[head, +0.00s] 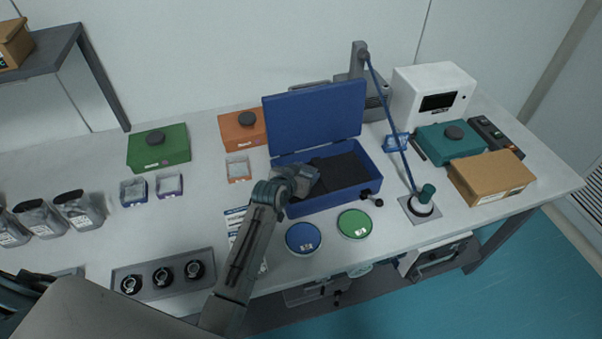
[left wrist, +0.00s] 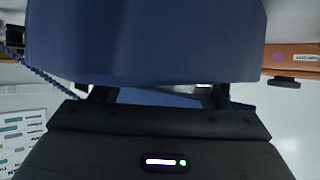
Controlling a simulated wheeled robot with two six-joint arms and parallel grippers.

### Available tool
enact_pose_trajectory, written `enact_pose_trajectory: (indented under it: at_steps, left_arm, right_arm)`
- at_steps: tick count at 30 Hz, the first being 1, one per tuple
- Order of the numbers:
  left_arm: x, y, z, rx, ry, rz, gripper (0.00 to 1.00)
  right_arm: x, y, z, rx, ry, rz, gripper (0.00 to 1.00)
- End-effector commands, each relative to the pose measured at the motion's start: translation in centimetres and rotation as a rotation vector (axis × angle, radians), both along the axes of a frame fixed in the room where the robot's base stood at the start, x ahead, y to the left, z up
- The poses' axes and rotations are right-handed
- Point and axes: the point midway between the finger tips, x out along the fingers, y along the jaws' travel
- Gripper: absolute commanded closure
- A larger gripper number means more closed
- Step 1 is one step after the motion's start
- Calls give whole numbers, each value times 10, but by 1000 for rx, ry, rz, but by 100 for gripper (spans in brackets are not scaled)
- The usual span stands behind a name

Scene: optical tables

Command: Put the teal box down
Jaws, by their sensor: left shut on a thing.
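The teal box (head: 446,142), with a dark round knob on top, sits on the table at the right, behind a brown carton; no gripper is near it. My left gripper (head: 306,181) is at the left side of the open blue case (head: 325,200), whose lid stands raised at the back. In the left wrist view, a large dark blue surface (left wrist: 145,40) fills the top, just beyond the left fingers (left wrist: 157,97). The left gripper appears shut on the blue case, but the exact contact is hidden. My right gripper is not in view.
The brown carton (head: 490,177) lies in front of the teal box. A lamp-like stand (head: 424,207) with a blue rod is left of it. Blue (head: 303,238) and green (head: 354,223) round dishes lie before the case. A green box (head: 158,148) and an orange box (head: 240,130) stand left.

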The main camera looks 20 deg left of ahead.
Motion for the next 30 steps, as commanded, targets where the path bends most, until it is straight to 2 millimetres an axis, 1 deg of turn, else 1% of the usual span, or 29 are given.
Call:
enact_pose_trajectory:
  at_steps: [1,4,14,15,16,17,23,26,30]
  left_arm:
    - [0,0,-4,0,2,0,55]
    - [0,0,-10,0,-2,1,55]
    - [0,0,-14,0,-1,1,55]
    - [0,0,-15,0,-1,0,29]
    - [0,0,-15,0,-1,0,23]
    - [0,0,-14,0,-1,0,22]
    - [0,0,-14,0,0,1,22]
    - [0,0,-10,0,-1,1,22]
    - [-13,2,-7,0,-1,1,22]
  right_arm:
    - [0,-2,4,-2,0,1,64]
    - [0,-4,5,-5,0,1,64]
    - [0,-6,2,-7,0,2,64]
    - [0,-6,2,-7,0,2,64]
    - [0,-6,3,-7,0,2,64]
    - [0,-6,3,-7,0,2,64]
    - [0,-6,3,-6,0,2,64]
    - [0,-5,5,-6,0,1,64]
    - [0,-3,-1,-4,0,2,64]
